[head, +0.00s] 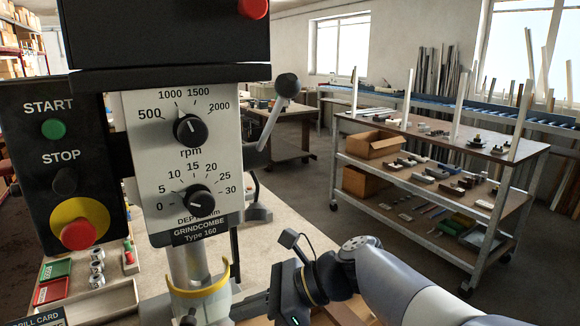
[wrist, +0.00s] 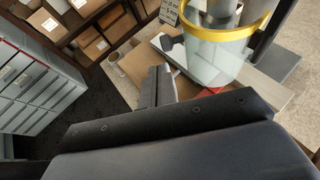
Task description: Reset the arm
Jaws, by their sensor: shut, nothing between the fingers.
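My gripper shows in the wrist view (wrist: 156,86) with its two grey fingers together and nothing between them. In the head view my arm comes in from the lower right, with its dark wrist beside the drill press (head: 182,165); the fingertips are hard to make out there. The drill press has a speed dial (head: 190,129), a depth dial (head: 198,199), a green start button (head: 53,128) and a red stop knob (head: 79,234). Its clear guard with a yellow rim (wrist: 222,30) is just beyond the fingers in the wrist view; it also shows in the head view (head: 199,293).
The press's feed lever (head: 274,113) sticks out above my wrist. Green and red trays (head: 52,290) lie on the bench at left. A wheeled shelf cart (head: 440,134) stands at right, with open floor before it. Grey drawers (wrist: 36,88) and boxed shelves show in the wrist view.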

